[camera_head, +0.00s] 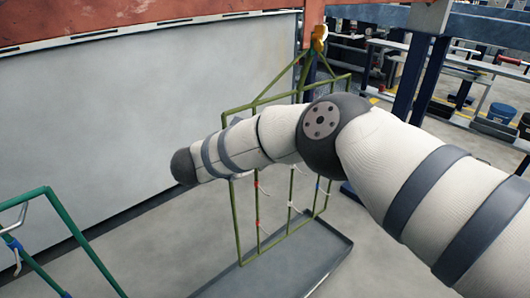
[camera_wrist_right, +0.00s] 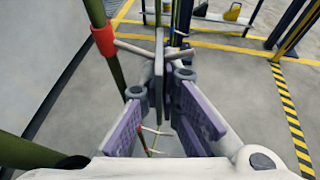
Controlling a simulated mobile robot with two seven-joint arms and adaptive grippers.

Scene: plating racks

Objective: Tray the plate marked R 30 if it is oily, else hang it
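In the right wrist view, a thin grey plate (camera_wrist_right: 159,80) stands upright, seen nearly edge-on, so no mark or oil on its faces can be read. My right gripper (camera_wrist_right: 160,88) has its two purple-padded fingers spread on either side of the plate, with visible gaps. A pale hook with a red clamp (camera_wrist_right: 105,41) on a green upright reaches to the plate's upper part; whether it bears the plate I cannot tell. In the head view, my right arm hides the gripper and part of the green hanging rack (camera_head: 237,215). My left gripper is not in view.
A grey shallow tray (camera_head: 325,262) lies below the green rack. A teal frame (camera_head: 75,228) with a blue clamp stands at the lower left. A large pale panel (camera_head: 130,100) is behind. Benches and a blue bucket (camera_head: 501,113) stand far right.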

